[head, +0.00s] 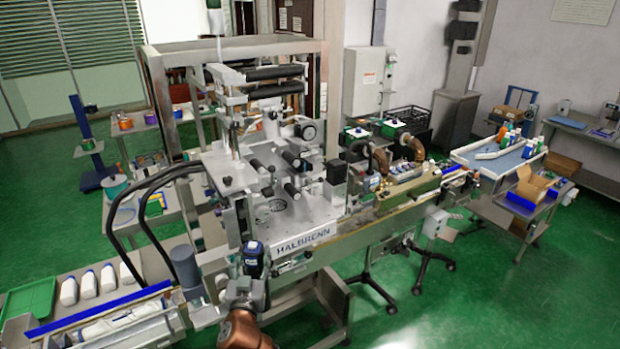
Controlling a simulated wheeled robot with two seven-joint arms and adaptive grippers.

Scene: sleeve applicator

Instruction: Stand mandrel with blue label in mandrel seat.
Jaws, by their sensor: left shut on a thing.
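My left gripper (246,288) comes up from the bottom of the head view, in front of the large grey machine. It is shut on a dark upright object with a blue and white label (253,258), which looks like the mandrel with blue label. The gripper covers the object's lower part. A plain grey cylinder (185,266) stands to the left of the gripper, apart from it. I cannot make out the mandrel seat for certain. My right gripper is not in view.
The machine (290,205) with rollers stands directly behind the held object. A conveyor (400,205) runs right towards a blue-topped table (505,158). Green floor is clear at lower right.

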